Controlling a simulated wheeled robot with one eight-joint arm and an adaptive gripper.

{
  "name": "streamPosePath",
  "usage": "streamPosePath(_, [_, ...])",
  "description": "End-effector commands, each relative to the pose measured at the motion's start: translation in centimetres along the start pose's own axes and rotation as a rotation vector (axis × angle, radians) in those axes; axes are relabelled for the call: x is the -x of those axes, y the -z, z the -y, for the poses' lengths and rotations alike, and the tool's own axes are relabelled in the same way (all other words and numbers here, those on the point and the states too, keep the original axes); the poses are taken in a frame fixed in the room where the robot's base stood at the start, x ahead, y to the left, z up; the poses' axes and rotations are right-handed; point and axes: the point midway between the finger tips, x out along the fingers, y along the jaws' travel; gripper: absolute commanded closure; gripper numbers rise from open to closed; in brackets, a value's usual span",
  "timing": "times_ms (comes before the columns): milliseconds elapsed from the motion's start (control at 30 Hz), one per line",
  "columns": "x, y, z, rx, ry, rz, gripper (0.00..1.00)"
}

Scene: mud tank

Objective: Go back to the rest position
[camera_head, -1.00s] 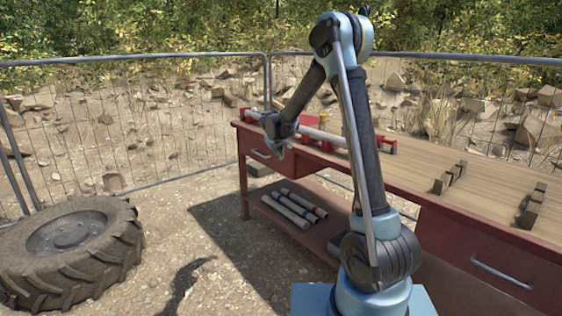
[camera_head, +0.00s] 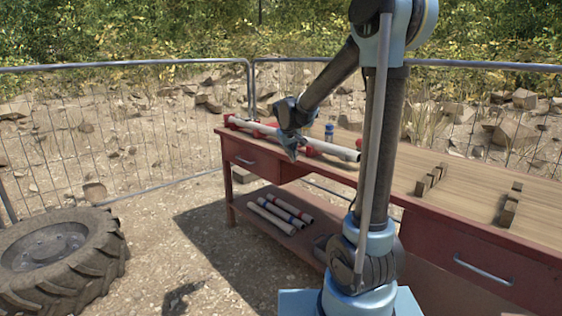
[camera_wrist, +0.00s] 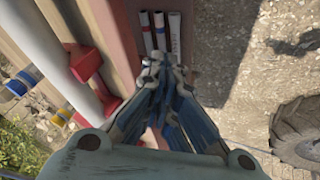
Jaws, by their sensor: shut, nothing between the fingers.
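My gripper (camera_head: 291,155) hangs at the end of my folded arm, by the front edge of the workbench in the head view, pointing down. In the wrist view my gripper (camera_wrist: 166,68) has its blue fingers together with nothing between them. The pipe also shows at the left of the wrist view (camera_wrist: 45,50).
The red workbench (camera_head: 452,231) has a wooden top with dark blocks (camera_head: 431,180). Several white tubes (camera_head: 285,208) lie on its lower shelf. A blue-capped item (camera_head: 329,132) stands behind the pipe. A big tyre (camera_head: 90,262) lies left. A wire fence (camera_head: 150,131) runs behind. Ground between is free.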

Motion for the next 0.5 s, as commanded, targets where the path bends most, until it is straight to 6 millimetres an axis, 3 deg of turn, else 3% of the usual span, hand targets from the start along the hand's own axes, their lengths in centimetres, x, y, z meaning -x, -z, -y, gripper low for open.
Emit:
streamPosePath(200, [3.1,-6.8,-2.1,-0.068,0.022,0.048,1.0])
streamPosePath(500, [6.3,-15.9,-3.0,-0.158,0.057,0.108,1.0])
